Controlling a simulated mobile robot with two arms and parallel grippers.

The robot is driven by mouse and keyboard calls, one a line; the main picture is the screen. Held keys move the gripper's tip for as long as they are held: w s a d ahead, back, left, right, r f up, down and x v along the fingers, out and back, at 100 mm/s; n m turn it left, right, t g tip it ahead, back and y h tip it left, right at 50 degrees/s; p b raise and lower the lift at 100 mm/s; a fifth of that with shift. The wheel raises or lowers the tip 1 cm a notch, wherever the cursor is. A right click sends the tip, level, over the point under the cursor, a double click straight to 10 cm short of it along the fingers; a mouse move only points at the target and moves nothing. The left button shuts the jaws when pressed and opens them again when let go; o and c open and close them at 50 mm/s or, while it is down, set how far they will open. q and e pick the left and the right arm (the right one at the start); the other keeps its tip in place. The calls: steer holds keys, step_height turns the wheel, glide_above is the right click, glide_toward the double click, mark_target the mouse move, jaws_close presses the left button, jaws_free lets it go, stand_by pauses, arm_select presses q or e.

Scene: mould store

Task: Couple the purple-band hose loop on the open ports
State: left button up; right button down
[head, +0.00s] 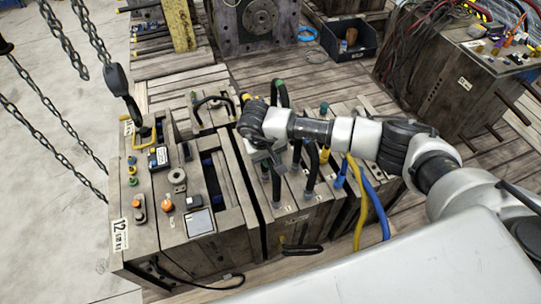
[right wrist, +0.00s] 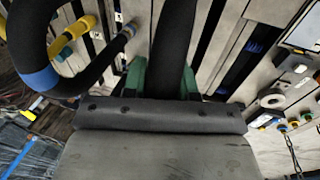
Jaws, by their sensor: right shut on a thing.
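My right gripper (head: 268,158) is over the middle mould block. In the right wrist view its green fingers (right wrist: 163,78) are shut on either side of a thick black hose (right wrist: 175,35). No purple band shows on the visible stretch of this hose; its ends are hidden. Another black hose (right wrist: 98,72) curves at the left of that view, with a blue band (right wrist: 41,79) on it. In the head view, black hose ends (head: 311,168) stand upright on the middle block (head: 290,217), beside my gripper. I cannot tell which ports are open. My left gripper is not in view.
A mould block (head: 146,240) with a "12" label stands at left, a chain hook (head: 122,88) hanging over it. Yellow (head: 358,200) and blue (head: 377,207) hoses run down at right. A dark bin (head: 348,40) and a cluttered cabinet (head: 440,85) are behind.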

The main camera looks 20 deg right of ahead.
steer(key=shift+f+b, duration=0.2)
steer(key=shift+b, duration=0.2)
stand_by(0.3)
steer(key=c, duration=0.8)
jaws_free()
steer(key=shift+a, duration=0.15)
steer(key=shift+r, duration=0.5)
steer(key=b+v, duration=0.1)
steer(key=v, duration=0.9)
steer(key=shift+s+a+f, duration=0.1)
